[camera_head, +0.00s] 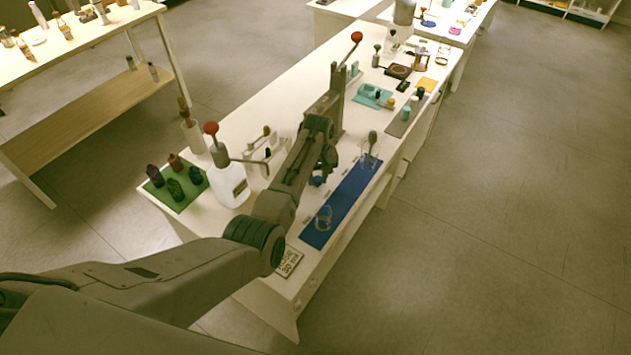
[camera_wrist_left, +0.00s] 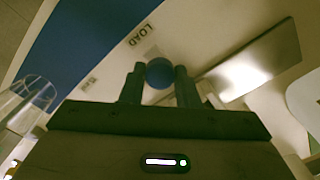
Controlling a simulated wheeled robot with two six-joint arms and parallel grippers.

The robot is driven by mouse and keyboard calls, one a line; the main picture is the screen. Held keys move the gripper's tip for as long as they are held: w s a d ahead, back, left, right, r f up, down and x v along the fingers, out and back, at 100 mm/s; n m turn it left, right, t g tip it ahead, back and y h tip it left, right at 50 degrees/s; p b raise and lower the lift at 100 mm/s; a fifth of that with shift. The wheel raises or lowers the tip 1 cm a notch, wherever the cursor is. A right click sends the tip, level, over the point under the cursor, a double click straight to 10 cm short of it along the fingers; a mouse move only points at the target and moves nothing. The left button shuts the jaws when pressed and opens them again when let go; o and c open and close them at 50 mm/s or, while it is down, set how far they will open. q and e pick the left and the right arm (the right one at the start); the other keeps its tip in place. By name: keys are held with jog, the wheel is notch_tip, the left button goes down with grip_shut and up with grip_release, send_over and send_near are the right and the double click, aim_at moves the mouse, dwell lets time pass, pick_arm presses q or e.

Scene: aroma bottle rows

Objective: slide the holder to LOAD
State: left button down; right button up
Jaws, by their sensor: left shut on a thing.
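My left gripper (camera_head: 325,176) reaches down over the white table beside the blue mat. In the left wrist view its two fingers (camera_wrist_left: 160,85) are shut on a round blue knob (camera_wrist_left: 160,70). The blue knob (camera_head: 316,181) also shows just below the fingers in the head view. The printed LOAD mark (camera_wrist_left: 139,35) lies on the table between the knob and the blue mat. A second small mark (camera_wrist_left: 88,85) lies further left, too small to read. The holder's body under the knob is mostly hidden by my gripper. My right gripper is not in view.
The long blue mat (camera_head: 345,200) carries a glass vessel (camera_head: 324,217) near its front end and another (camera_head: 369,150) near its far end. A grey upright press with a red-knobbed lever (camera_head: 356,37) stands behind my gripper. A white jug (camera_head: 230,184) stands left.

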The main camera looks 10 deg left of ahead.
pick_arm(q)
jog(key=c, duration=1.1)
grip_release()
notch_tip(320, 180, up, 11)
jog(key=b, duration=0.1)
jog(key=shift+b, duration=0.4)
jog(key=shift+f, duration=0.15)
